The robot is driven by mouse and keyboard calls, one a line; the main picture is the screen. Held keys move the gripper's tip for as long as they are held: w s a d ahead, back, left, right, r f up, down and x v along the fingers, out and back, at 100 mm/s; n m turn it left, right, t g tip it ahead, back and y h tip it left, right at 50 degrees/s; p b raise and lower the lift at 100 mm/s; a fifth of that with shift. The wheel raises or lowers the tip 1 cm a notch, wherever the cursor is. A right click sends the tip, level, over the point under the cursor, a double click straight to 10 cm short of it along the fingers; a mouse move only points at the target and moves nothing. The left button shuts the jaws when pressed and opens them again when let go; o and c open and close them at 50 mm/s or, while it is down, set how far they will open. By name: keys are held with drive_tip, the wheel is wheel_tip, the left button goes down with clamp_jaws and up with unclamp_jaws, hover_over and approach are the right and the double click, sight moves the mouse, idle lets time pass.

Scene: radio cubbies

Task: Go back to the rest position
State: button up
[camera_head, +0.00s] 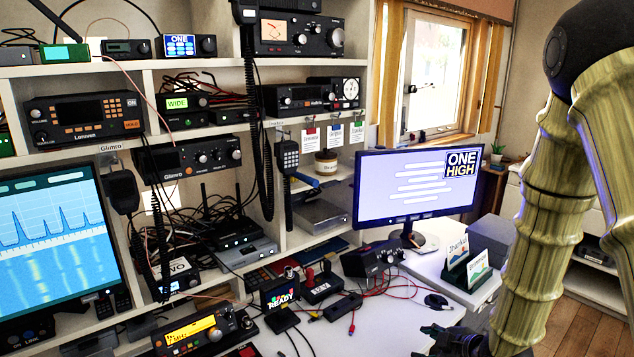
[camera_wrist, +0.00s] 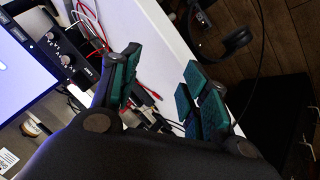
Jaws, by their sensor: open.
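My gripper (camera_wrist: 162,92) shows in the wrist view with its two green-padded fingers spread apart. Nothing is held between them; the white desk and dark cables show beyond the gap. In the head view my arm comes down the right side, and a dark part at the bottom edge, right of centre, looks like my gripper, largely cut off. It is by the front of the white desk (camera_head: 375,325).
A monitor (camera_head: 415,190) stands on the desk, with a small control box (camera_head: 372,260) before it and a card holder (camera_head: 467,268) to its right. Radios fill the cubbies (camera_head: 205,65) at left. Red cables and a mouse (camera_head: 437,301) lie on the desk. Wooden floor (camera_head: 565,325) shows at right.

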drive_tip(key=s+a+f+m+g+h+p, duration=0.1)
drive_tip(key=s+f+m+g+p, duration=0.1)
drive_tip(key=s+f, duration=0.5)
drive_tip(key=s+a+f+m+g+h+p, duration=0.1)
drive_tip(key=s+f+m+g, duration=0.3)
drive_tip(key=s, duration=1.2)
drive_tip(key=s+a+f+m+g+h+p, duration=0.1)
drive_tip(key=s+f+m+g+p, duration=0.1)
drive_tip(key=s+f+m, duration=0.6)
drive_tip(key=s+f+g, duration=0.1)
drive_tip(key=s+f, duration=0.3)
drive_tip(key=shift+a+f+h+p, duration=0.25)
drive_tip(key=shift+a+h+p, duration=0.05)
drive_tip(key=shift+p, duration=0.05)
drive_tip(key=shift+c, duration=0.5)
